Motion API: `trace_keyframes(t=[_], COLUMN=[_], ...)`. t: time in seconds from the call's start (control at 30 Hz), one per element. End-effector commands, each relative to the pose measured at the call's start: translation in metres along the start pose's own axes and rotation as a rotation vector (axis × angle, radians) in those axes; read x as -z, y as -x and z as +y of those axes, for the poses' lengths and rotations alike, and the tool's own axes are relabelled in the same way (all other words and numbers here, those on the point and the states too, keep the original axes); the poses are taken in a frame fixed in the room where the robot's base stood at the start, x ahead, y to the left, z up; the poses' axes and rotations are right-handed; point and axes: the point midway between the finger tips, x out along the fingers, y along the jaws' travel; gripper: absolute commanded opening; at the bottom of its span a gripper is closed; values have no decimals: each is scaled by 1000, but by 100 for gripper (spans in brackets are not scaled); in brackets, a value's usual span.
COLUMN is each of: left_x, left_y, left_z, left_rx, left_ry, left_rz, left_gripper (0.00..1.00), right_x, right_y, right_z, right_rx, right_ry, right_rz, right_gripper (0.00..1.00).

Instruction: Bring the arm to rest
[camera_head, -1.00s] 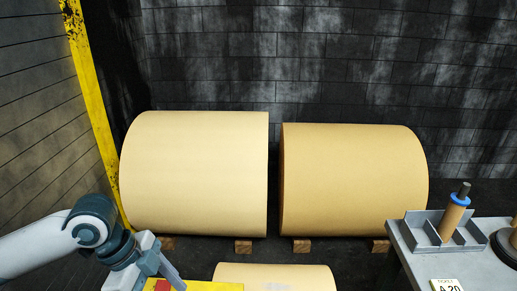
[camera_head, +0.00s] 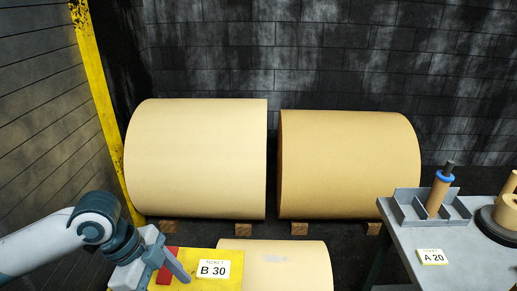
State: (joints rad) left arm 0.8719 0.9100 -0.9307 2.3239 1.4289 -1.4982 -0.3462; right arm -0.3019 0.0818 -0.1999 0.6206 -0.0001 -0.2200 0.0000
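My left arm comes in from the lower left. Its gripper (camera_head: 165,267) is above or beside the yellow surface (camera_head: 208,257), close to a red object (camera_head: 167,266) that it partly hides. I cannot tell whether the fingers touch the red object or how far they are apart. A white card reading "TICKET B 30" (camera_head: 213,269) lies on the yellow surface, right of the gripper. My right gripper is not in view.
Two large tan rolls, left (camera_head: 197,158) and right (camera_head: 349,164), lie on wooden blocks. A third roll (camera_head: 280,263) is in front. At right, a grey table (camera_head: 462,247) bears a divided metal tray (camera_head: 404,206), a blue-collared roll (camera_head: 439,193) and a card reading "A 20" (camera_head: 432,257).

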Motion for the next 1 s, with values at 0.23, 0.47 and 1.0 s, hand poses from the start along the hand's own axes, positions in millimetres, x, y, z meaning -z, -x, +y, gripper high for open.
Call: trace_keyframes(t=[0.23,0.47,1.0], left_x=[8,19,33], left_y=[-18,-45,-130], left_z=[1,2,20], left_rx=[20,60,249], left_ry=[10,41,401], left_rz=[22,60,205], left_gripper=[63,63,63], right_x=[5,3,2], right_y=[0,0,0], right_z=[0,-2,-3], right_rx=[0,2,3], right_ry=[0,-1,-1], right_rz=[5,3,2], right_gripper=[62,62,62])
